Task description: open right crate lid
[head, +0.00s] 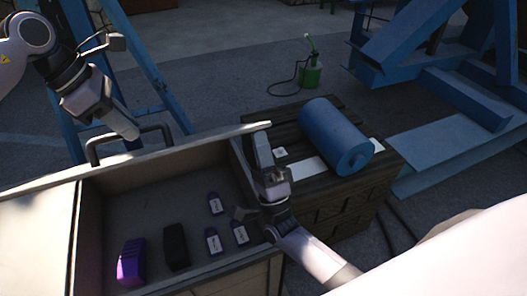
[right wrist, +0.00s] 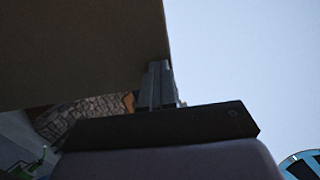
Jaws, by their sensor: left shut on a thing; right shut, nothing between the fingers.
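The wooden crate (head: 225,270) has its right compartment uncovered, so its inside shows. A pale panel (head: 165,155) stands along the compartment's back; I cannot tell if it is the right lid or the wall. My right gripper (head: 262,138) is shut and empty at the crate's back right corner. In the right wrist view its fingers (right wrist: 160,85) are next to the lower edge of a dark panel (right wrist: 80,50); contact is unclear. My left gripper (head: 134,136) is shut behind the crate at a dark bent bar (head: 92,150), apparently gripping it.
Purple (head: 131,262) and black (head: 175,246) objects and several small labelled packs (head: 215,203) lie in the compartment. A pale cover (head: 30,240) lies at left. A blue cylinder (head: 335,135) rests on a dark slatted crate (head: 375,165) at right. Blue steelwork (head: 420,40) stands beyond.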

